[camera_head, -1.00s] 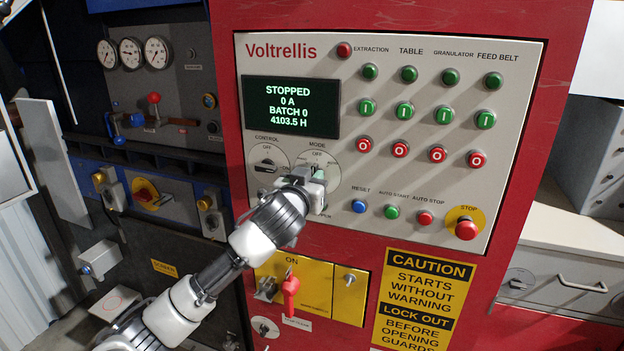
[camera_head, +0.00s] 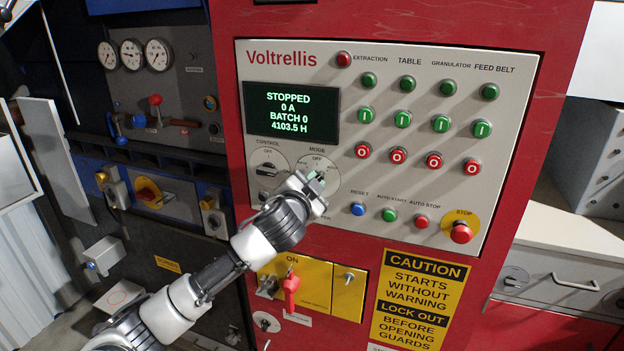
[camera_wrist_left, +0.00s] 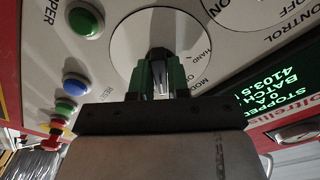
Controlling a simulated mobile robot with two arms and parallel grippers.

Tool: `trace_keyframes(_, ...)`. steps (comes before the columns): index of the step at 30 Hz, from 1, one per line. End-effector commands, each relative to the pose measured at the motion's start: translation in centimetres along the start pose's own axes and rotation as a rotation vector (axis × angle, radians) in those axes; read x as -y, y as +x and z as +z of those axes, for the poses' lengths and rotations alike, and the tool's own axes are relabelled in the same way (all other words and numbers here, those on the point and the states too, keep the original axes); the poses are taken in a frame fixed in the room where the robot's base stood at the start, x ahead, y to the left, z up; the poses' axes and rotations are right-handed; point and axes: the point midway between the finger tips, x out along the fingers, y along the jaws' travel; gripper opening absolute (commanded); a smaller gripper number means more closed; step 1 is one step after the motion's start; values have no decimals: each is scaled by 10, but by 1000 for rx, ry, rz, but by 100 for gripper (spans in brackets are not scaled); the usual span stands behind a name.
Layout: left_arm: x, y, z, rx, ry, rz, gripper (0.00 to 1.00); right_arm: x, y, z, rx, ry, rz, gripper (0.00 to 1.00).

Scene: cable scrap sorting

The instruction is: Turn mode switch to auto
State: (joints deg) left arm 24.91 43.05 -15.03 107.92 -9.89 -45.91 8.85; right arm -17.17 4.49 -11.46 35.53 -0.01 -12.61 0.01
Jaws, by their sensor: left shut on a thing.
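The mode switch is a round light dial (camera_head: 329,166) with a dark knob (camera_wrist_left: 160,56), below the display on the Voltrellis panel. My left gripper (camera_wrist_left: 157,78) reaches it from the lower left in the head view (camera_head: 316,182). In the left wrist view its green-padded fingers stand on both sides of the knob and are shut on it. The gripper hides most of the knob and part of the dial lettering in the head view, so I cannot read which position it points to. My right gripper is not in view.
The control dial (camera_head: 267,170) sits just left of the mode dial. Blue reset (camera_head: 358,209), green auto start (camera_head: 389,214) and red auto stop (camera_head: 421,221) buttons lie to the lower right, then the red stop button (camera_head: 461,233). A red key-like handle (camera_head: 291,291) is below my arm.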

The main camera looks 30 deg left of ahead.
Motion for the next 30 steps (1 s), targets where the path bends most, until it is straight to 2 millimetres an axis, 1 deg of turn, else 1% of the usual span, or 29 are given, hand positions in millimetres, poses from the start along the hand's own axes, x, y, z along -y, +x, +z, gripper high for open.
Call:
trace_keyframes(3,1,0,-1,0,57,0,0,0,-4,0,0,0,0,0)
trace_keyframes(9,0,0,0,0,111,0,0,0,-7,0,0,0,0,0)
trace_keyframes(24,0,0,0,0,130,-1,0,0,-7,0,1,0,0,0)
trace_keyframes(25,0,0,0,0,130,-1,18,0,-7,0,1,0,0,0)
trace_keyframes(27,0,0,0,0,130,-1,29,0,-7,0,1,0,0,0)
trace_keyframes(30,0,0,0,0,129,-1,42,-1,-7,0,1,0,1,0)
